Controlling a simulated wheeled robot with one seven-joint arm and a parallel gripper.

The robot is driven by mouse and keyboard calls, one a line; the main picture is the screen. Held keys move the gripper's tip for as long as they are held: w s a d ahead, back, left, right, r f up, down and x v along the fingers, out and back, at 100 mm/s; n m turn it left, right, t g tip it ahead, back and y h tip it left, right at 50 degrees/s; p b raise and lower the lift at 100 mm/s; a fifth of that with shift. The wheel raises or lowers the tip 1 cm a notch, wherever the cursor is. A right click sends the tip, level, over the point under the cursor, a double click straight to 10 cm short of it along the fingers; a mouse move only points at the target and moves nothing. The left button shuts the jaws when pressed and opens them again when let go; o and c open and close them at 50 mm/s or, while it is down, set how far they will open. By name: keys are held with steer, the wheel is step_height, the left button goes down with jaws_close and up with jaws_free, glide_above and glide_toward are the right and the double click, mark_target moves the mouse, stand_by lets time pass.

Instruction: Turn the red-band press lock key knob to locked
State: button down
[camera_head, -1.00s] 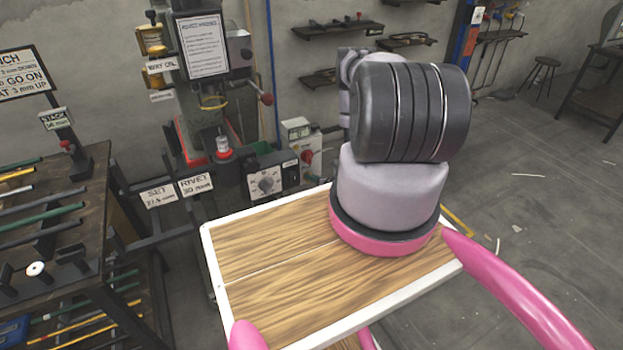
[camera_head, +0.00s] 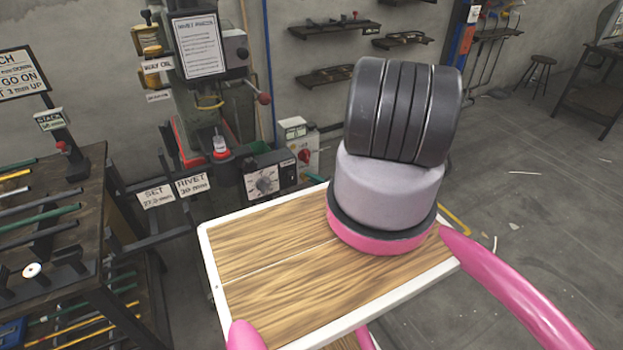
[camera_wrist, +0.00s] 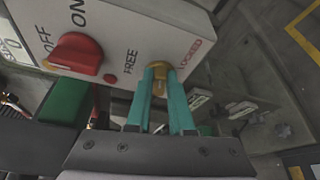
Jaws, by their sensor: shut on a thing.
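In the wrist view my gripper (camera_wrist: 160,84) has its two teal fingers closed around the brass-yellow lock key knob (camera_wrist: 159,68). The knob sits at the edge of a pale control box (camera_wrist: 135,35), with the word FREE on its left and LOCKED in red on its right. The fingers hide much of the knob, so I cannot tell exactly which word it points to. In the head view the pale box (camera_head: 302,140) with a red switch stands beside the press (camera_head: 190,100), which has a red part at its base.
A red rotary switch (camera_wrist: 76,54) marked ON and OFF sits left of the knob on the same box. A grey box with a dial (camera_head: 268,178) stands just left of the pale box. A rack of rods (camera_head: 45,220) stands at left. Open floor lies at right.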

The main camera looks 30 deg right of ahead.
steer(key=shift+d+f+m+t+y, duration=0.15)
steer(key=shift+m+t, duration=0.1)
steer(key=shift+m, duration=0.4)
steer(key=shift+a+f+m+t+y, duration=0.15)
steer(key=shift+m+t, duration=0.1)
steer(key=shift+m, duration=0.4)
steer(key=c, duration=0.8)
jaws_free()
steer(key=v, duration=1.1)
steer(key=shift+d, duration=0.1)
